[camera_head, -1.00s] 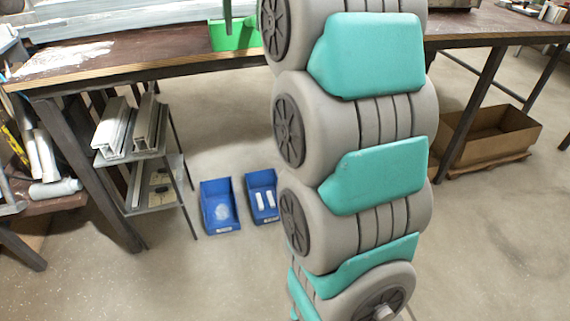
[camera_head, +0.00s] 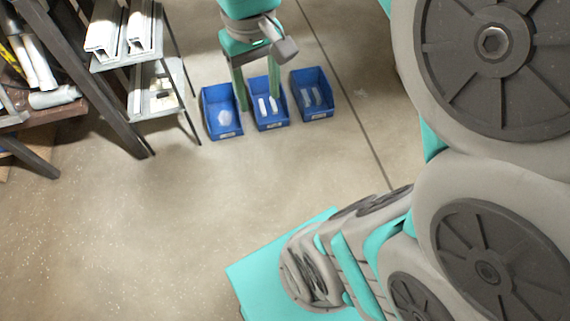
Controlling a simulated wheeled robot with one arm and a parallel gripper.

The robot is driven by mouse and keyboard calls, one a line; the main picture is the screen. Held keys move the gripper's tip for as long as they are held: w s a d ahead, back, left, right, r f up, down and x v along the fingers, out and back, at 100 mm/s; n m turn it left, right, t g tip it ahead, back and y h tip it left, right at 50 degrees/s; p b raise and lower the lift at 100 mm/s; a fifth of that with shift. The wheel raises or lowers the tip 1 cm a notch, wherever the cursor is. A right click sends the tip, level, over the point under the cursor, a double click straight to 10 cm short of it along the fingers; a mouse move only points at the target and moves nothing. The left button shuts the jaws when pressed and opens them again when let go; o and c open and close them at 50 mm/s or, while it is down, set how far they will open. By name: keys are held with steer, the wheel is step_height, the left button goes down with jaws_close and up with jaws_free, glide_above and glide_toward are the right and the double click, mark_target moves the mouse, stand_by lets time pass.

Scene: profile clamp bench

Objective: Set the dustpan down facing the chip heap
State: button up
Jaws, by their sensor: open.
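My gripper (camera_head: 257,102) hangs at the top of the head view, pointing down with its two green fingers apart and nothing between them. Its fingers overlap the left and middle blue bins in the picture; I cannot tell how high above them it is. Neither the dustpan nor the chip heap is in view now. The bench top is out of frame.
The left blue bin (camera_head: 222,128), the middle blue bin (camera_head: 272,122) and the right blue bin (camera_head: 313,88) stand on the floor with small pale contents. A metal rack (camera_head: 165,62) holds pale profiles (camera_head: 103,27). The floor (camera_head: 140,230) at lower left is clear.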

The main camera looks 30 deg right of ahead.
steer(key=s+a+f+g, duration=0.1)
steer(key=s+f, duration=0.8)
steer(key=s, duration=0.3)
steer(key=shift+a+g, duration=0.25)
steer(key=shift+g, duration=0.05)
steer(key=shift+s+f, duration=0.1)
steer(key=shift+o, duration=0.4)
